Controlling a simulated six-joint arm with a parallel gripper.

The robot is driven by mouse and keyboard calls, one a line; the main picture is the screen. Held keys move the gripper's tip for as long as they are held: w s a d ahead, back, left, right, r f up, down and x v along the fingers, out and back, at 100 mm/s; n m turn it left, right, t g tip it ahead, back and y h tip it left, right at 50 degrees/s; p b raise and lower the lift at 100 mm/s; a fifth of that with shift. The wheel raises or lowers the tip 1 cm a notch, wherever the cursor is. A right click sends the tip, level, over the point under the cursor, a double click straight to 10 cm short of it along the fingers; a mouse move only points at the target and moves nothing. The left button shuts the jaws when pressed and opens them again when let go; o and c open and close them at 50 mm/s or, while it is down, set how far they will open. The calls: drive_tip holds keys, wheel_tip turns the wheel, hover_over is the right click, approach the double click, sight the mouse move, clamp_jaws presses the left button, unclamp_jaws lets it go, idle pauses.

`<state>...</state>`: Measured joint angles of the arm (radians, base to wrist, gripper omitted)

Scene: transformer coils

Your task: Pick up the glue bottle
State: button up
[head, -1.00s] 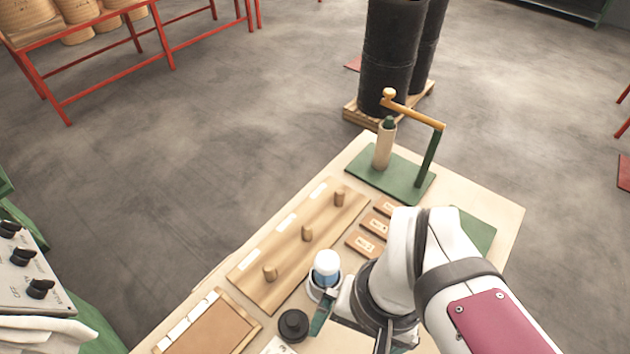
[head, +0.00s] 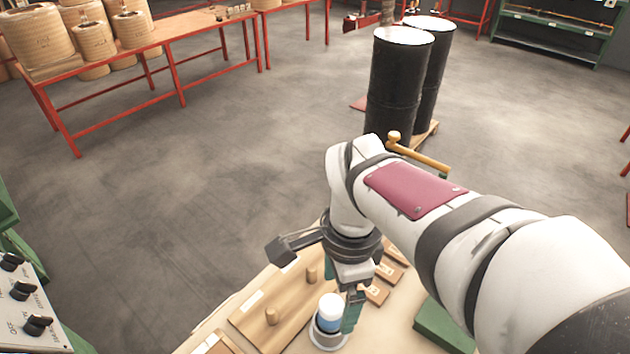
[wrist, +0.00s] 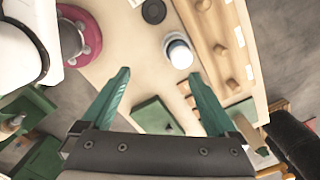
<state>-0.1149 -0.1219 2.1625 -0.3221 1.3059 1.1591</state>
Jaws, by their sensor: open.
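A small bottle with a white cap and a blue body, which looks like the glue bottle (head: 329,312), stands upright in a pale round holder on the table. In the wrist view the bottle (wrist: 179,53) shows from above, beyond the fingertips and nearer the right one. My gripper (head: 341,291) points down beside and partly behind the bottle in the head view. In the wrist view its green fingers (wrist: 159,75) are wide apart with nothing between them. Whether a finger touches the bottle cannot be told.
A wooden board with pegs (head: 290,295) lies left of the bottle, and small brown plates (head: 376,293) lie behind it. A black round piece (wrist: 154,11) is near the bottle. A green block (head: 440,326) lies to the right. Black drums (head: 398,85) stand beyond the table.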

sight(337, 305)
drive_tip(key=w+f+m, duration=0.1)
drive_tip(key=f, duration=0.4)
drive_tip(key=w+f+m, duration=0.1)
drive_tip(key=w+f, duration=0.1)
drive_tip(key=f, duration=0.4)
drive_tip(key=w+f+m, duration=0.1)
drive_tip(key=f, duration=0.4)
drive_tip(key=shift+w+f+m, duration=0.25)
drive_tip(key=shift+w+m, duration=0.1)
drive_tip(key=shift+m, duration=0.05)
clamp_jaws()
drive_tip(key=r, duration=0.2)
drive_tip(key=d+r, duration=0.1)
drive_tip(key=r, duration=0.2)
drive_tip(key=shift+s, duration=0.15)
drive_tip(key=s+d+r, duration=0.4)
drive_tip(key=d+r, duration=0.2)
drive_tip(key=d, duration=0.3)
wheel_tip(337, 305, up, 8)
drive_tip(key=shift+s+d+f, duration=0.2)
drive_tip(key=shift+d, duration=0.2)
